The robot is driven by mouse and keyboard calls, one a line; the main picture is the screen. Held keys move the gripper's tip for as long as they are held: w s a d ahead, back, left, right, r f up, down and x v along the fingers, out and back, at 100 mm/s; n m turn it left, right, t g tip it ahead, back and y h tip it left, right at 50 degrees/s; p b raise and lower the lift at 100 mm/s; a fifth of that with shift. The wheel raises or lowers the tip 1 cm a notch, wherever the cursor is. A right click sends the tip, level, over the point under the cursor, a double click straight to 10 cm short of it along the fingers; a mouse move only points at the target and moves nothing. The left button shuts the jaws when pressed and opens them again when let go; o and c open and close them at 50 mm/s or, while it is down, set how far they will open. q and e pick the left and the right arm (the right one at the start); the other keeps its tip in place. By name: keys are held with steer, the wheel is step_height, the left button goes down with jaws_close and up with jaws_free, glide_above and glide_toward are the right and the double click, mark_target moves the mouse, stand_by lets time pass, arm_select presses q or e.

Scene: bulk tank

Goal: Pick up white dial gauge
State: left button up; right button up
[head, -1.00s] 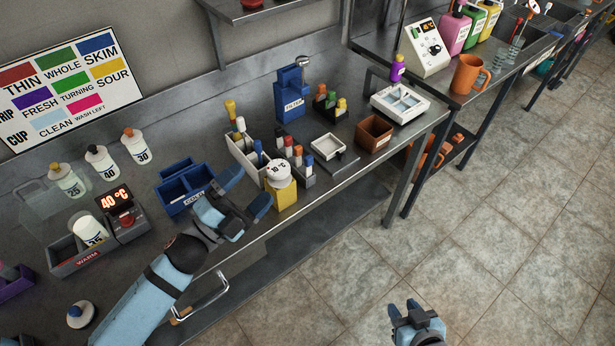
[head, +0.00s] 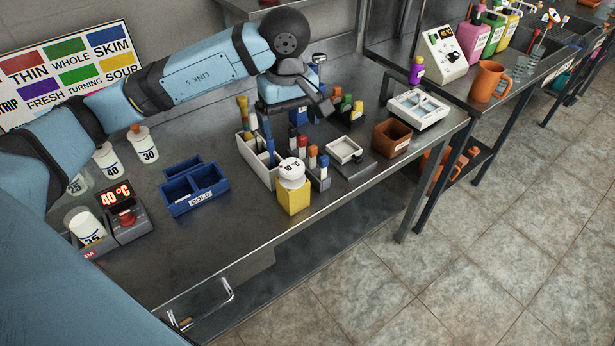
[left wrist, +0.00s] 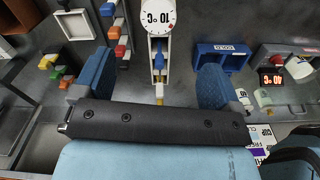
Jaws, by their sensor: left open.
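The white dial gauge (head: 291,171) has a round face reading 10 °C. My left gripper (head: 300,108) is raised over the back of the counter, behind the gauge. In the left wrist view my left gripper (left wrist: 156,68) is open, its blue fingers wide apart with nothing held. My right gripper is out of view.
A white rack (head: 252,160) with several coloured-top markers stands just left of the gauge. A small block of coloured pegs (head: 320,177) is close on its right. The counter between the bin and the yellow block is clear.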

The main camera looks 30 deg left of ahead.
mark_target(291, 165)
arm_select(q)
step_height(291, 165, down, 8)
steer(key=shift+a+f+p, duration=0.1)
steer(key=shift+f+p, duration=0.15)
steer(key=shift+p, duration=0.1)
steer(key=f, duration=0.3)
steer(key=f+p, duration=0.1)
steer(key=f, duration=0.1)
steer(key=shift+w+a, duration=0.35)
steer(key=shift+w, duration=0.05)
steer(key=shift+c, duration=0.4)
steer(key=c, duration=0.9)
